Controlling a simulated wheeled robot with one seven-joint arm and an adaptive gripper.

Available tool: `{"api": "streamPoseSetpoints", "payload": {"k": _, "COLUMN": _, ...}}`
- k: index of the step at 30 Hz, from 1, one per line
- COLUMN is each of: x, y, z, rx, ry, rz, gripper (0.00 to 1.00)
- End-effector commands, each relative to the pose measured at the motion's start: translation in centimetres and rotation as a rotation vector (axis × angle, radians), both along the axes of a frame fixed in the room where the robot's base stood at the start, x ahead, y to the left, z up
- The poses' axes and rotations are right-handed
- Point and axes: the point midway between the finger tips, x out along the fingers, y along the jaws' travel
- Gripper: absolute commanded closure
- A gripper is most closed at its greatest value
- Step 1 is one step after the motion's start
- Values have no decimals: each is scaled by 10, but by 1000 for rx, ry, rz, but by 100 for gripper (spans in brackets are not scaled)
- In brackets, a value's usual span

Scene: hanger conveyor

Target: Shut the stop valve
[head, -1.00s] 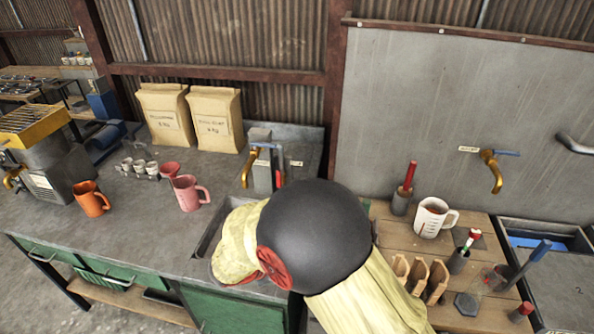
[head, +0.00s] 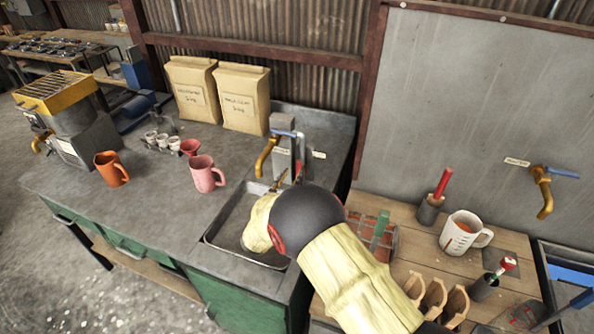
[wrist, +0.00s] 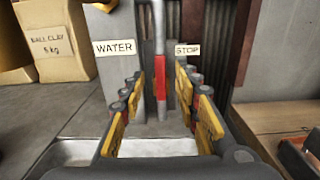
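The stop valve's lever (wrist: 161,84), a grey rod with a red sleeve, hangs upright in front of the grey post in the wrist view. A STOP label (wrist: 187,50) is to its right and a WATER label (wrist: 114,48) to its left. In the head view, the STOP label (head: 319,155) shows beside the grey post (head: 283,121); the lever is partly hidden there. My gripper (wrist: 160,88) is open, its yellow-padded fingers on either side of the lever in the picture. The lever appears beyond or level with the fingertips; contact cannot be told.
A sink (head: 231,229) lies under my arm. A brass tap (head: 266,157) stands left of the lever. Clay bags (head: 193,93), a pink mug (head: 205,175) and an orange mug (head: 111,168) are further left. A wooden bench with a white jug (head: 463,234) is at the right.

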Motion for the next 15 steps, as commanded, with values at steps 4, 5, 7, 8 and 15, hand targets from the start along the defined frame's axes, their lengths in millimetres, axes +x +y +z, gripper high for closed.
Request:
{"api": "streamPoseSetpoints", "payload": {"k": 4, "x": 21, "y": -10, "z": -1, "rx": 1, "ry": 0, "rz": -3, "gripper": 68}}
{"api": "streamPoseSetpoints", "payload": {"k": 5, "x": 24, "y": -11, "z": -1, "rx": 1, "ry": 0, "rz": -3, "gripper": 68}}
{"api": "streamPoseSetpoints", "payload": {"k": 7, "x": 31, "y": -13, "z": -1, "rx": 1, "ry": 1, "rz": -1, "gripper": 68}}
{"api": "streamPoseSetpoints", "payload": {"k": 8, "x": 33, "y": -14, "z": -1, "rx": 1, "ry": 1, "rz": -1, "gripper": 68}}
{"api": "streamPoseSetpoints", "payload": {"k": 15, "x": 39, "y": -17, "z": 0, "rx": 1, "ry": 1, "rz": -1, "gripper": 68}}
